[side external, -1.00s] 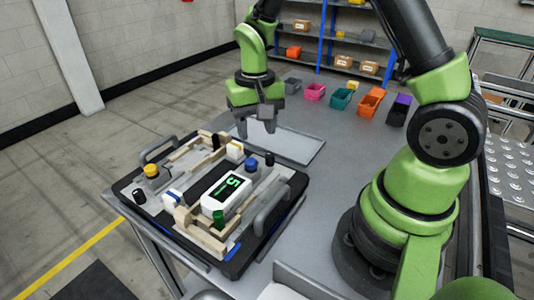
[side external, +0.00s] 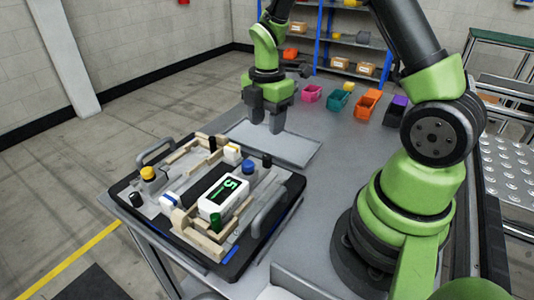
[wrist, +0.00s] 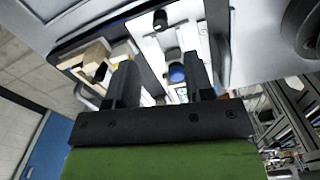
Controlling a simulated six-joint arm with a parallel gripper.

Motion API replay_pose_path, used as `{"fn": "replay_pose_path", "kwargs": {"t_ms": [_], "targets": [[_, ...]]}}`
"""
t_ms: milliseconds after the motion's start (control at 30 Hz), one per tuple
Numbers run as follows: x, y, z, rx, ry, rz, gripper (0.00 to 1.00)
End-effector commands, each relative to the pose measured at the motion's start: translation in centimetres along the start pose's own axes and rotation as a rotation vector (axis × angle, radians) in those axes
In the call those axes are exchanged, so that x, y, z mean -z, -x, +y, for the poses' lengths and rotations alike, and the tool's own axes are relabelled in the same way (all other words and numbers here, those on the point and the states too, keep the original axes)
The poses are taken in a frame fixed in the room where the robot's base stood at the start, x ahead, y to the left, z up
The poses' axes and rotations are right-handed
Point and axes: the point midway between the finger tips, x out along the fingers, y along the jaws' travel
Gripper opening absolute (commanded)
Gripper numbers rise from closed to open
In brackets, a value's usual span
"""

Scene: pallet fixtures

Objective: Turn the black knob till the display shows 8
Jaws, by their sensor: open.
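The white display box (side external: 223,195) on the black pallet shows a green 5. Several black upright parts stand on the pallet: one (side external: 266,160) by the blue knob (side external: 249,167), one (side external: 212,144) near the back, and one (side external: 136,199) at the left corner. I cannot tell which is the black knob. My gripper (side external: 267,120) is open and empty, pointing down above the table behind the pallet, apart from these parts. In the wrist view, a black knob (wrist: 160,20) and the blue knob (wrist: 177,72) show beyond my fingers (wrist: 160,84).
The pallet has wooden rails, a yellow knob (side external: 148,173), a green peg (side external: 216,221) and raised handles (side external: 270,213). A flat grey plate (side external: 290,148) lies behind it. Coloured bins (side external: 365,104) stand farther back. Free table lies right of the plate.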

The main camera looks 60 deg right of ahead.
Motion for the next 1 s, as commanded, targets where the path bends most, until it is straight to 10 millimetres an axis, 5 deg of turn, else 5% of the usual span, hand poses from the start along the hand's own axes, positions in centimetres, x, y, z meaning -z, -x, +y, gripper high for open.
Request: {"fn": "replay_pose_path", "kwargs": {"t_ms": [500, 900, 1000], "targets": [[0.0, -8.4, -0.1, 0.004, -0.003, -0.001, 0.48], [0.0, -9.2, 0.0, -0.001, -0.003, -0.001, 0.48], [0.0, -9.2, 0.0, 0.000, -0.003, -0.001, 0.27]]}}
